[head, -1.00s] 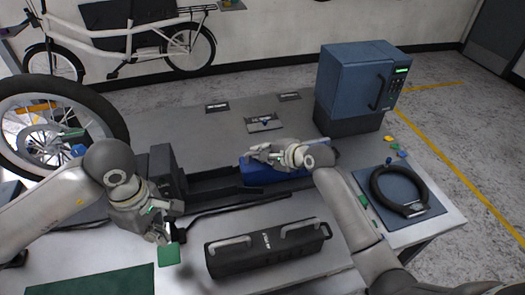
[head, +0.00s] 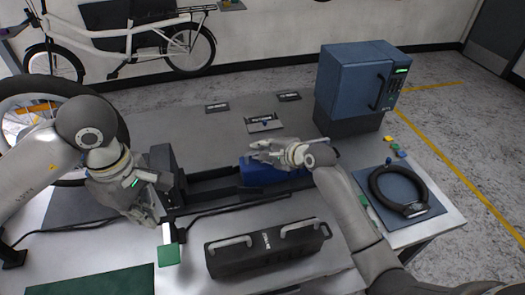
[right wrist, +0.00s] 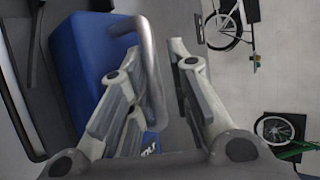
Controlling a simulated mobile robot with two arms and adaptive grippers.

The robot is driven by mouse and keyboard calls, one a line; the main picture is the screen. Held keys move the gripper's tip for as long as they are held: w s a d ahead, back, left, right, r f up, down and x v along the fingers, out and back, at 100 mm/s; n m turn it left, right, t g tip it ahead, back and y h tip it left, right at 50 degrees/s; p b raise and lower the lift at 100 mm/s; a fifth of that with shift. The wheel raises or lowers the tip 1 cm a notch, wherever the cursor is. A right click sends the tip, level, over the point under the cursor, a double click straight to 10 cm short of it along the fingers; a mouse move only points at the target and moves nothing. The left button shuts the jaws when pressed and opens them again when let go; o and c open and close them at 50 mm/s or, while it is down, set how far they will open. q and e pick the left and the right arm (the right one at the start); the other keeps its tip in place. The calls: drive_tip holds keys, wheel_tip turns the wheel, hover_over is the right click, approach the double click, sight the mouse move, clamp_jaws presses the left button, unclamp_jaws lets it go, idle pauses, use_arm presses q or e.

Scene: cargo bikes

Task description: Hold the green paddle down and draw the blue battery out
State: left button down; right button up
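The green paddle (head: 169,256), a green square on a pale stem, is at the front left of the bench in the head view. My left gripper (head: 160,208) is just above and behind it; its finger gap is unclear, and I cannot tell whether it touches the stem. The blue battery (head: 270,174) lies in a dark cradle (head: 205,187), partly hidden by my right gripper (head: 262,153). In the right wrist view the battery (right wrist: 82,75) is at left with its silver handle (right wrist: 152,75). My right gripper's fingers (right wrist: 158,55) are apart, with the handle between them.
A blue cabinet (head: 358,82) stands at the back right. A black ring lock (head: 400,190) lies on a mat at right. A green mat (head: 105,281) is at front left.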

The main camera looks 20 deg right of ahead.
drive_tip(key=shift+o, duration=1)
drive_tip(key=shift+s+f, duration=0.1)
